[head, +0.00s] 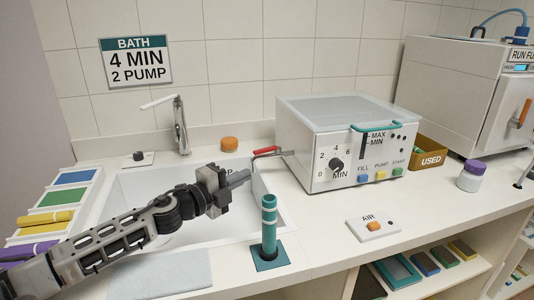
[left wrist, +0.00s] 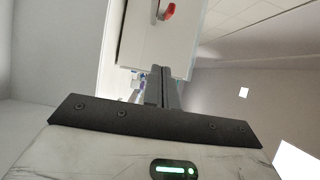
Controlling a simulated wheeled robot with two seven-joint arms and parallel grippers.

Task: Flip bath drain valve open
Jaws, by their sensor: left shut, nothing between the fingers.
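The bath (head: 342,145) is a white box with a clear-looking lid, a dial and coloured buttons, standing on the counter. Its drain valve has a red lever (head: 266,150) at the bath's left side, pointing left over the sink edge. The red lever also shows at the top of the left wrist view (left wrist: 168,11), beyond my fingertips. My left gripper (head: 243,177) is shut and empty over the sink, a little below and left of the lever in the head view, apart from it. My right gripper is not in view.
A teal cylinder on a square base (head: 268,232) stands close in front of my left gripper. The white sink (head: 135,190) with a tap (head: 181,125) lies under my left arm. An orange round item (head: 229,143) sits behind. An AIR button box (head: 373,226) is at the front right.

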